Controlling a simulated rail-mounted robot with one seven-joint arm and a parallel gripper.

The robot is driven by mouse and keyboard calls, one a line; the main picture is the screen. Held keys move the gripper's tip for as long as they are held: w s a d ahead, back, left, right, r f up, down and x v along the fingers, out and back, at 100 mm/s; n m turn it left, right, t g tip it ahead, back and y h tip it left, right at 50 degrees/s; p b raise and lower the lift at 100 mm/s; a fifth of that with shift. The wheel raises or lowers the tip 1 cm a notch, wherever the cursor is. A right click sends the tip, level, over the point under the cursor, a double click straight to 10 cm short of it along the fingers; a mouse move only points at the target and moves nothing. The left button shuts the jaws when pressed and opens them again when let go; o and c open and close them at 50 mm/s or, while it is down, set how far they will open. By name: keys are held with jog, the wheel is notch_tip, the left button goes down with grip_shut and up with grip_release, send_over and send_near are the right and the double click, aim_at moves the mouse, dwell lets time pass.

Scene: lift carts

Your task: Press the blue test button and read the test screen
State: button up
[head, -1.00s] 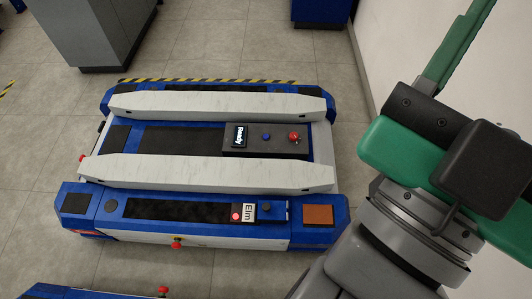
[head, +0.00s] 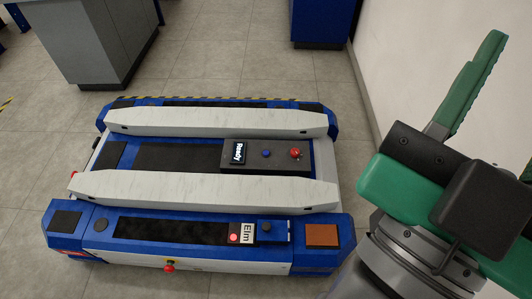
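The blue test button (head: 266,153) sits on a dark control box (head: 281,168) between the two pale rails of a blue lift cart (head: 195,226). The test screen (head: 239,152) is at the left end of that box and reads "Ready", with the text turned sideways. A red knob (head: 295,153) is right of the blue button. My gripper (head: 472,85) is at the right of the view, well apart from the cart and the button. Its green fingers point up and right; whether they are apart or together is unclear.
The cart's front deck has a label "Elm" (head: 247,232), a lit red button (head: 233,238) and an orange-brown pad (head: 322,235). Grey cabinets (head: 90,40) stand at the back left, a blue one (head: 321,22) at the back. A white wall (head: 405,60) is on the right. Floor behind the cart is clear.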

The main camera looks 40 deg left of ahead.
grip_shut()
dwell(1.4)
